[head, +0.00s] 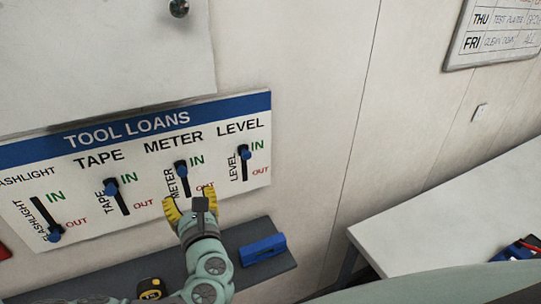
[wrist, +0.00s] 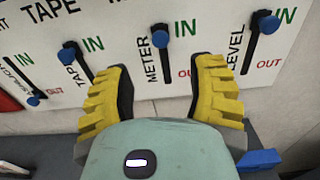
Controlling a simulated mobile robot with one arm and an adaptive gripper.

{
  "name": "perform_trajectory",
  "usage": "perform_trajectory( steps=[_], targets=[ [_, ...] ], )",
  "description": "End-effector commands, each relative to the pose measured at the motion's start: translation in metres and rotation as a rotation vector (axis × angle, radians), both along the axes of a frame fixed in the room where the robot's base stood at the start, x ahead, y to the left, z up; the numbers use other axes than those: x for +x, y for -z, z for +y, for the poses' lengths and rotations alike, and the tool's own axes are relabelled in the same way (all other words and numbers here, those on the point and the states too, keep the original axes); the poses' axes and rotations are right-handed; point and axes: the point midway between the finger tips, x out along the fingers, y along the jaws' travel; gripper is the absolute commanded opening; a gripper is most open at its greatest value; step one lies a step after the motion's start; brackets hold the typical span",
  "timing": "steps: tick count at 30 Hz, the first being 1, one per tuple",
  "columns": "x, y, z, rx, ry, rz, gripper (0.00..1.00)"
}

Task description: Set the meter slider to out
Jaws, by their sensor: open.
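The meter slider's blue knob (head: 181,166) is at the top of its black slot, beside the green IN. It also shows in the wrist view (wrist: 159,30), above and between my fingers. The slot runs down toward the red OUT, which my gripper partly covers in the head view. My gripper (head: 190,200) has yellow fingers and is open and empty, below the knob at the lower part of the meter slot. In the wrist view my gripper (wrist: 160,88) has its fingertips spread either side of the slot's lower end. I cannot tell whether they touch the board.
On the tool loans board (head: 150,130), the tape knob (head: 111,185) and level knob (head: 245,153) are up at IN; the flashlight knob (head: 55,235) is down at OUT. A dark shelf (head: 275,262) below holds a blue level (head: 262,249) and a tape measure (head: 151,288). A white table (head: 450,215) stands right.

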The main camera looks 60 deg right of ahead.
Motion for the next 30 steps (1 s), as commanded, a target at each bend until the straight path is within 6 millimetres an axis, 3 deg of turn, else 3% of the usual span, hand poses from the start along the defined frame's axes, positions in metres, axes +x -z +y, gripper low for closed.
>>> perform_trajectory(
  steps=[30],
  targets=[
    [0.075,-0.002,-0.050,-0.003,0.006,-0.001,0.56]
  ],
)
